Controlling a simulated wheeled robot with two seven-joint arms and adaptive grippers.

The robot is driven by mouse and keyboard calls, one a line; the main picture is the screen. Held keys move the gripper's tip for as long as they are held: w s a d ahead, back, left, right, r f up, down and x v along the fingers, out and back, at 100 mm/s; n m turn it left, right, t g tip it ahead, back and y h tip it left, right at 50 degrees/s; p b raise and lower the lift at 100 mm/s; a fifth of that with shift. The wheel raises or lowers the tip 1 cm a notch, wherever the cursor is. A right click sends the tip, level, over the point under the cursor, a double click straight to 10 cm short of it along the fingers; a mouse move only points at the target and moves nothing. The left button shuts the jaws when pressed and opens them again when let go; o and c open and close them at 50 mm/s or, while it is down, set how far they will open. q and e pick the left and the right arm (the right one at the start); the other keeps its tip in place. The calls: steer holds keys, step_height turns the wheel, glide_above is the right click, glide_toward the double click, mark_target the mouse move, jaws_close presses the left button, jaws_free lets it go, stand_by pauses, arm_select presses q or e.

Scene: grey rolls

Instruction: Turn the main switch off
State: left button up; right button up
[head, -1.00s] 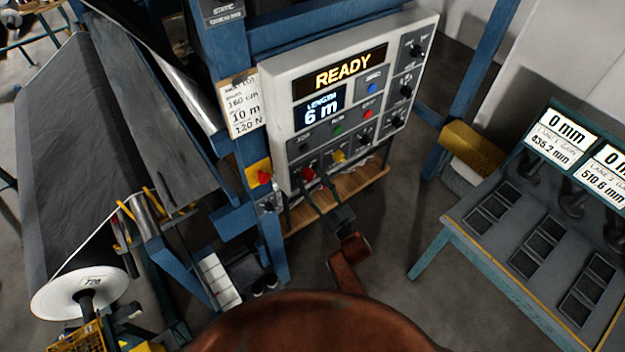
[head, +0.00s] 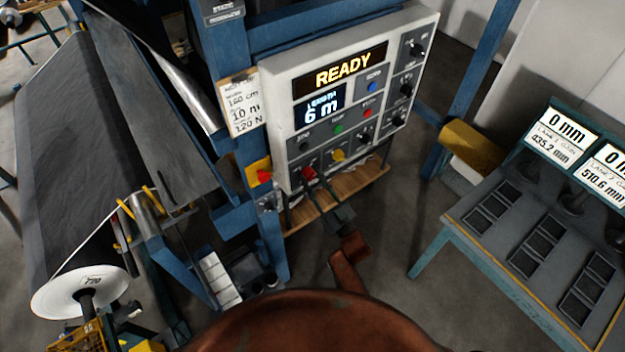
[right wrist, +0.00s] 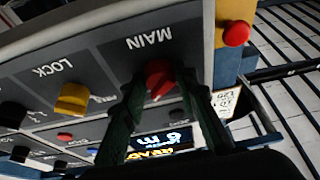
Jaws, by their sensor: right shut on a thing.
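The main switch (right wrist: 159,76) is a red knob under the label MAIN in the right wrist view. In the head view the red main switch (head: 309,173) sits at the lower left of the grey control panel (head: 281,120). My right gripper (right wrist: 163,93) is shut on the red knob, one finger on each side of it. In the head view my right gripper (head: 314,188) reaches up to the knob from below. The panel display (head: 344,69) reads READY and the length display (head: 320,107) reads 6 m. My left gripper is not in view.
A yellow lock knob (right wrist: 72,98) is beside the main switch, and a red button on a yellow box (head: 264,176) is left of the panel. A wooden shelf (head: 345,194) runs below the panel. A large dark roll (head: 70,150) stands at left, a gauge table (head: 450,222) at right.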

steer(key=shift+n+g+y, duration=0.3)
steer(key=shift+n, duration=0.2)
steer(key=n+g+y+b, duration=0.1)
steer(key=n, duration=0.3)
steer(key=n+g+y+b, duration=0.1)
steer(key=n+g, duration=0.1)
steer(key=n, duration=0.2)
steer(key=n+g+y, duration=0.1)
steer(key=n+g, duration=0.1)
steer(key=n, duration=0.2)
steer(key=shift+w+d+r+n+b, duration=0.15)
steer(key=shift+w+d+n+b, duration=0.1)
steer(key=shift+d+n+b, duration=0.15)
steer(key=n+g, duration=0.1)
steer(key=n, duration=0.1)
steer(key=n+g, duration=0.1)
steer(key=n, duration=0.1)
steer(key=shift+d+r, duration=0.1)
steer(key=shift+r, duration=0.1)
steer(key=shift+r+n+g+h+p, duration=0.1)
steer(key=shift+n+g+h+p, duration=0.25)
steer(key=shift+n, duration=0.75)
steer(key=shift+r+n+g+h+p, duration=0.15)
steer(key=shift+n+h+p, duration=0.3)
steer(key=shift+n, duration=0.65)
steer(key=shift+f, duration=0.1)
steer(key=o, duration=1.2)
steer(key=shift+c, duration=0.2)
